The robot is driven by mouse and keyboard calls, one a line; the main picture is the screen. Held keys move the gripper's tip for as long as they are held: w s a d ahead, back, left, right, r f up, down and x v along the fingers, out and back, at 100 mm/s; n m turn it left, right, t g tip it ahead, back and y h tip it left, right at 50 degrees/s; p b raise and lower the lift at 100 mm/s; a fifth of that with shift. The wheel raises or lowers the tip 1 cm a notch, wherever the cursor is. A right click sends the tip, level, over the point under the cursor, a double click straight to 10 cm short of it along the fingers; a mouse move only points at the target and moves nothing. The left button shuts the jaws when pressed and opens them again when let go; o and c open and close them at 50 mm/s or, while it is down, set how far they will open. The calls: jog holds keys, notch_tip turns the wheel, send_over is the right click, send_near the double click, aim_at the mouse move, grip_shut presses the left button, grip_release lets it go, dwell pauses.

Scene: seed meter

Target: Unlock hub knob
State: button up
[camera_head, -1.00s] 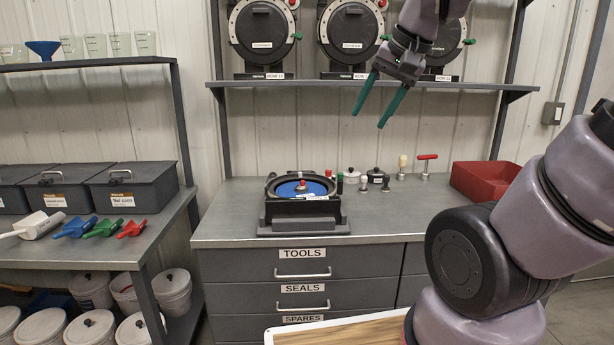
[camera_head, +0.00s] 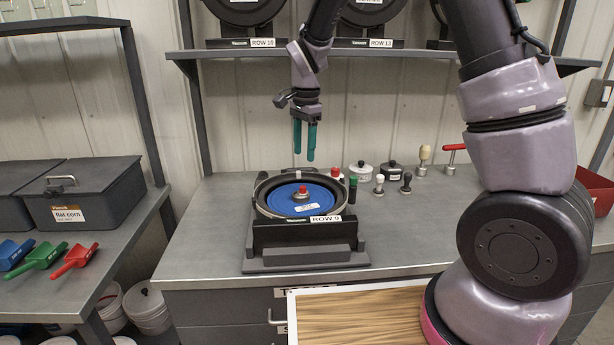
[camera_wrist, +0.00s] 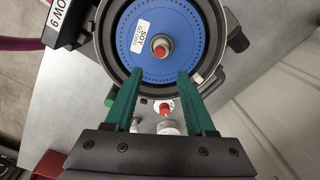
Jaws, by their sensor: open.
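The hub knob (camera_head: 302,193) is a small red-topped knob on a metal hub at the centre of a blue seed disc (camera_head: 283,204). The disc lies in the round black meter housing (camera_head: 262,229), labelled ROW 9, on the bench. In the wrist view the knob (camera_wrist: 160,48) shows beyond the fingertips, roughly centred between them. My gripper (camera_head: 304,156) points down with green fingers, above and slightly behind the knob. The fingers are apart and empty, and the gripper (camera_wrist: 160,78) touches nothing that I can see.
Behind and right of the meter stand a red-topped item (camera_head: 335,173), a green-topped one (camera_head: 352,187), a white lidded pot (camera_head: 361,171), a dark pot (camera_head: 391,171) and small knobbed tools. A shelf (camera_head: 400,58) with more meters hangs above. The bench left of the meter is clear.

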aim_at(303, 187)
jog(key=f, duration=1)
jog(key=shift+w+a+f, duration=0.15)
jog(key=shift+w+f, duration=0.05)
jog(key=shift+f, duration=0.15)
grip_shut()
